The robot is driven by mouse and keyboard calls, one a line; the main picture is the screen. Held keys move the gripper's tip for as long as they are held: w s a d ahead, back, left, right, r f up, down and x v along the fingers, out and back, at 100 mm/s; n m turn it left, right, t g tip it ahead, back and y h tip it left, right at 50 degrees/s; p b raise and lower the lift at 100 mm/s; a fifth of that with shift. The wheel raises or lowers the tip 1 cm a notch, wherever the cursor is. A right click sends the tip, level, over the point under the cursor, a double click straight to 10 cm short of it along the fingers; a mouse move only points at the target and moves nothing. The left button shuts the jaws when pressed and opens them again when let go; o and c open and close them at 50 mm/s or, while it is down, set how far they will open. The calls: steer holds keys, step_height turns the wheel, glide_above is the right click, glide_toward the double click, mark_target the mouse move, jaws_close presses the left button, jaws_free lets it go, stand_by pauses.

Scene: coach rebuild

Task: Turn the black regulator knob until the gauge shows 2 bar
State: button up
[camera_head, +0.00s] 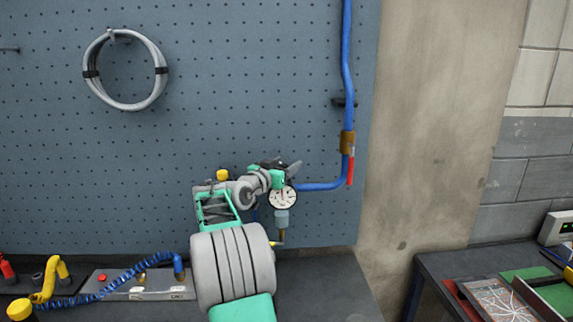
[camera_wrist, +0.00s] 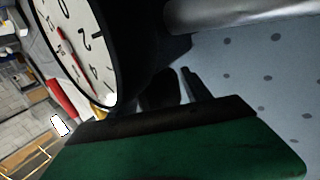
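The round white gauge (camera_head: 283,197) with a black rim is on the regulator assembly in front of the pegboard. In the wrist view the gauge (camera_wrist: 80,45) fills the upper left, cut off by the frame, with a red needle and black numerals including a 2; I cannot tell the exact reading. My gripper (camera_head: 272,172) is right at the regulator, just above and behind the gauge. In the wrist view its dark and green end spans the bottom. A dark shape beyond it may be the black knob, but I cannot make the knob out clearly. Finger spacing and contact are unclear.
A blue hose (camera_head: 347,70) runs down the pegboard to a brass valve (camera_head: 347,143) with a red handle (camera_head: 350,170), right of my gripper. A grey cable coil (camera_head: 157,93) hangs at upper left. A coiled blue hose (camera_head: 110,288) lies on the bench below.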

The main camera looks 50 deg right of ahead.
jaws_close()
stand_by(0.4)
steer(key=shift+f+n+t+b, duration=0.1)
steer(key=shift+n+t+b, duration=0.2)
steer(key=shift+t+b, duration=0.3)
